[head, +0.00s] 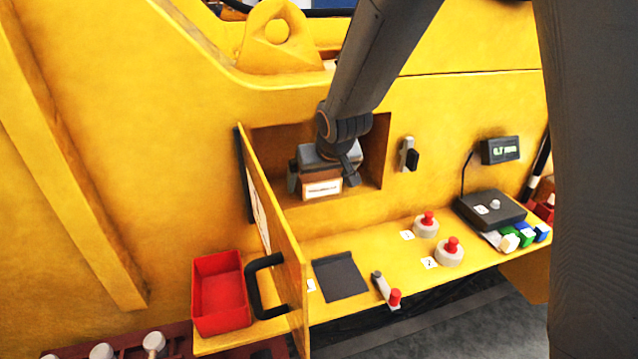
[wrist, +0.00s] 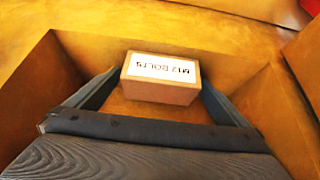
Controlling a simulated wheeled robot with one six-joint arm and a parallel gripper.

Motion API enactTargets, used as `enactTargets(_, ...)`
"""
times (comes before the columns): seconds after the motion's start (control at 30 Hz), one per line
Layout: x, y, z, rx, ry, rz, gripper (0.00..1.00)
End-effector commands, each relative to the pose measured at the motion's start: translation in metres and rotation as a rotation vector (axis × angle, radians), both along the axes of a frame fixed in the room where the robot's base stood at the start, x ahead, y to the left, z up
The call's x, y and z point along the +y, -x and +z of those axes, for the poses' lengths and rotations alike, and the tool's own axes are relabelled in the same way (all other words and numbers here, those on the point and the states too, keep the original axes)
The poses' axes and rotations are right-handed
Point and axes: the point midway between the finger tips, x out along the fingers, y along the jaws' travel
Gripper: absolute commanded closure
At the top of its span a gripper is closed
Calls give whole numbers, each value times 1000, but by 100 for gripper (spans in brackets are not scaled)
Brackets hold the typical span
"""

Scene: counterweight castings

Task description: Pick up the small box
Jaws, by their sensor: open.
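The small box (head: 322,188) is brown cardboard with a white label and sits in a square recess in the yellow machine wall. In the wrist view the box (wrist: 160,90) shows a label reading "M12 BOLTS", upside down. My gripper (head: 321,176) reaches into the recess from above. Its jaws (wrist: 160,80) are open, with one finger at the left side of the box and one at the right. I cannot tell whether either finger touches it. The gripper hides the back and top of the box in the head view.
An open yellow door (head: 285,262) with a black handle stands left of the recess (head: 372,150). The shelf in front holds a red tray (head: 220,292), a dark pad (head: 340,279), red-topped knobs (head: 450,252) and a black device (head: 490,208). A latch (head: 408,154) is right of the recess.

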Motion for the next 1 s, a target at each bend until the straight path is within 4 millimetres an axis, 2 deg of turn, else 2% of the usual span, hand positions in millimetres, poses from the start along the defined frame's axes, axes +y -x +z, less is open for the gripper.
enactTargets(0.1, 0, 0, 0, 0, 0, 0, 2)
enactTargets(0.43, 0, 0, 0, 0, 0, 0, 57)
enactTargets(1.0, 0, 0, 8, -2, -1, 0, 58)
